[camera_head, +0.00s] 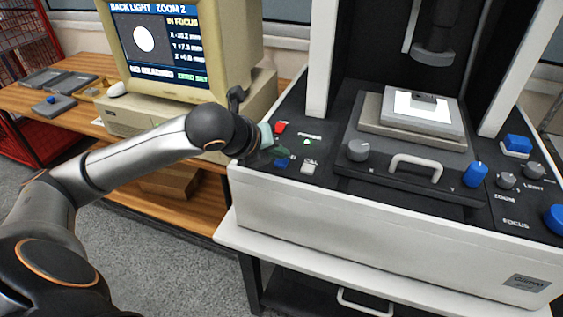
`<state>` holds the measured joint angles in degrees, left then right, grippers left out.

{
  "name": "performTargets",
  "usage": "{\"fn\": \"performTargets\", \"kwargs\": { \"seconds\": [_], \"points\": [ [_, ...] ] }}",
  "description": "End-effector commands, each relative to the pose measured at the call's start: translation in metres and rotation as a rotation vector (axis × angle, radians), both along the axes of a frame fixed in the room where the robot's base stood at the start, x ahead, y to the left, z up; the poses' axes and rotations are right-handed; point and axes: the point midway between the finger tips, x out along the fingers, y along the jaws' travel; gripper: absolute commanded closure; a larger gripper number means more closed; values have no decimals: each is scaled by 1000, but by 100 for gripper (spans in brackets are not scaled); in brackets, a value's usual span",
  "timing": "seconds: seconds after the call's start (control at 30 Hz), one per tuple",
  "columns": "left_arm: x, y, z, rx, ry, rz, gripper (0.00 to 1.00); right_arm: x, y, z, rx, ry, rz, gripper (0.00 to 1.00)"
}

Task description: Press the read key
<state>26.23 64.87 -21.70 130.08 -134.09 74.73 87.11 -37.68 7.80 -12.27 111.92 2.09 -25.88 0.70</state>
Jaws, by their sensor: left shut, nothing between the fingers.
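My left gripper (266,142) comes in from the left and is shut and empty. It is at the left end of the measuring machine's front panel, over or beside a small group of keys. A red key (280,127) is just beyond it, a blue key (281,162) is just below it, and a pale key (308,168) marked CAL is to its right. The gripper covers part of this group and its labels, so I cannot tell which is the read key or whether the fingers touch one. My right gripper is not in view.
The monitor (205,40) shows a white disc, IN FOCUS and what looks like NO READING. The machine's stage (366,128) holds a pale plate under the lens column (435,45). Knobs and a handle (416,163) line the panel. A wooden bench (30,105) stands left.

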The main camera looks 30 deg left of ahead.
Motion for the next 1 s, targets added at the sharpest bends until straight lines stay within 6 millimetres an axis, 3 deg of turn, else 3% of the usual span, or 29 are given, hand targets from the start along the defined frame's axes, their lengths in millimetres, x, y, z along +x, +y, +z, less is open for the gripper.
{"fn": "performTargets", "kwargs": {
  "seconds": [1.0],
  "points": [
    [0, 0, -6, -1, -1, -1, 100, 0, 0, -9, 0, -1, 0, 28]
  ]
}}
